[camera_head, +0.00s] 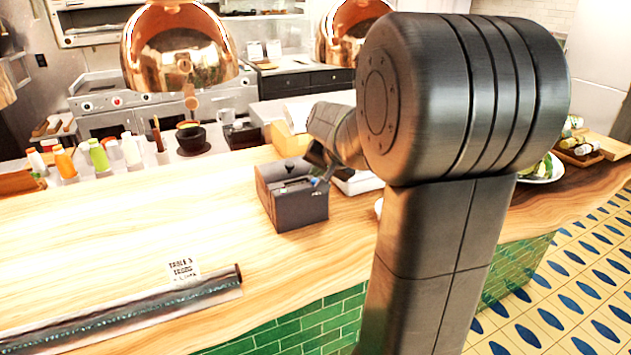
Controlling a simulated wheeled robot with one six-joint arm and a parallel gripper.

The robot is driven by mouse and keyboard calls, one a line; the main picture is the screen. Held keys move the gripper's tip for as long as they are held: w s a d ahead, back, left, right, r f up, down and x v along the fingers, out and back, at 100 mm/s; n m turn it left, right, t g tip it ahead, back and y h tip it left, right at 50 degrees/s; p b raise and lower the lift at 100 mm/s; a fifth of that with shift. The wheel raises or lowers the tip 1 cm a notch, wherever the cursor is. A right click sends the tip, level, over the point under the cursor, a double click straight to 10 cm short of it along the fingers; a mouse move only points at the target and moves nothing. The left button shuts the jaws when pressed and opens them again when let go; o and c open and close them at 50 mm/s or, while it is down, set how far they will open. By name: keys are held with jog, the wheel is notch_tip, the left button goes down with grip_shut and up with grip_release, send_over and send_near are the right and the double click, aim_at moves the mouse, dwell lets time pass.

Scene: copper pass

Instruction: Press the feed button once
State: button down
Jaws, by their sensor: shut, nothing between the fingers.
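A dark box-shaped printer (297,211) stands on the wooden counter near the middle of the view, its top facing up with a pale slot. My gripper (319,173) is shut and empty, at the right side of the printer's top. I cannot tell whether its fingertips touch the printer. A small blue spot shows at the fingertips; I cannot tell whether it is the feed button or part of my gripper. My arm covers much of the right half of the view and what lies behind it.
A metal ticket rail (120,312) lies along the counter's front edge, with a printed slip (184,270) by it. Several bottles (98,156) and a dark bowl (190,138) stand behind. Copper lamps (180,60) hang above. A plate of food (545,170) sits right.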

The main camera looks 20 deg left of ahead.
jog(key=shift+f+b, duration=0.45)
jog(key=shift+f, duration=0.05)
dwell(0.4)
dwell(0.3)
jog(key=shift+r+p, duration=0.6)
jog(key=shift+r, duration=0.35)
jog(key=shift+r, duration=0.1)
notch_tip(320, 180, up, 5)
jog(key=p, duration=0.3)
jog(key=shift+p, duration=0.3)
